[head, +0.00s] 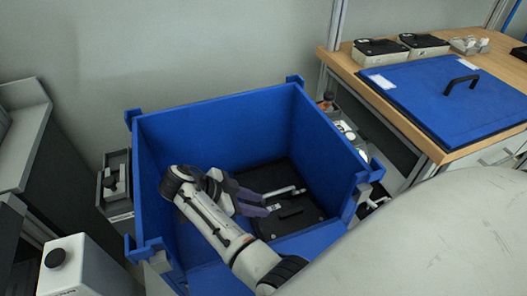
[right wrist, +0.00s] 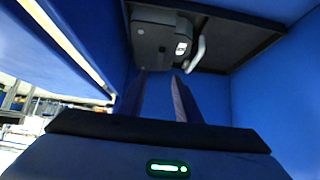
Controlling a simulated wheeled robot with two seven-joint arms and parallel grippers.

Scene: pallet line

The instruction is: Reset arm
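My right arm reaches down into a big blue crate (head: 215,128). My right gripper (head: 266,204), with purple-grey fingers, is inside the crate. The right wrist view shows its two fingers (right wrist: 159,76) apart with nothing between them. Beyond the fingertips lies a dark panel or tray (head: 262,178) on the crate floor, also in the right wrist view (right wrist: 235,35). A dark grey case (right wrist: 155,40) with a small white label and a pale handle-like bar (right wrist: 195,55) are on it. Whether the fingertips touch anything is unclear. My left gripper is not in view.
The blue crate walls stand close around my right gripper, with corner posts at the rim. A wooden workbench (head: 345,64) at right holds a blue lid (head: 440,90) with a black handle and several small boxes. Grey bins (head: 118,183) and a white box (head: 85,268) stand at left.

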